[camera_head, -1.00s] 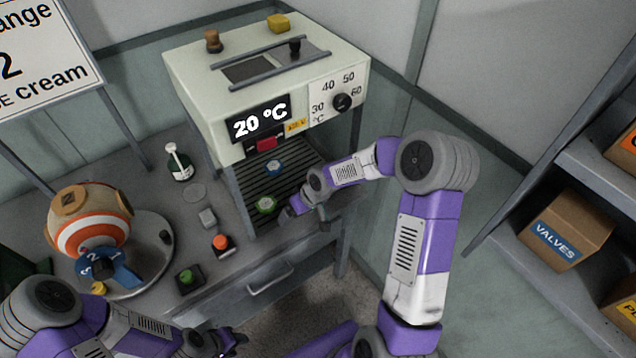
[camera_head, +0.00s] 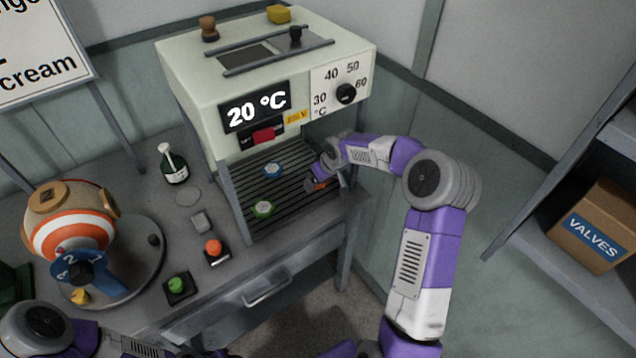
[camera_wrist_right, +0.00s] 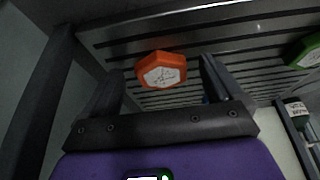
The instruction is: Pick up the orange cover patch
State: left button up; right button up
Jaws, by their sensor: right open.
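The orange cover patch (camera_wrist_right: 162,70) is a small six-sided piece with a pale printed top, lying on a slatted rack. In the head view only a bit of orange (camera_head: 317,185) shows beside my right gripper, at the rack's right side. My right gripper (camera_wrist_right: 161,80) is open, its two fingers on either side of the patch in the wrist view; I cannot tell whether they touch it. A blue patch (camera_head: 272,171) and a green patch (camera_head: 263,209) lie on the same rack.
The press (camera_head: 258,70) stands over the slatted rack (camera_head: 290,160), with legs at its corners.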

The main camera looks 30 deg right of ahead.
jog(key=shift+f, duration=0.1)
jog(key=c, duration=1.1)
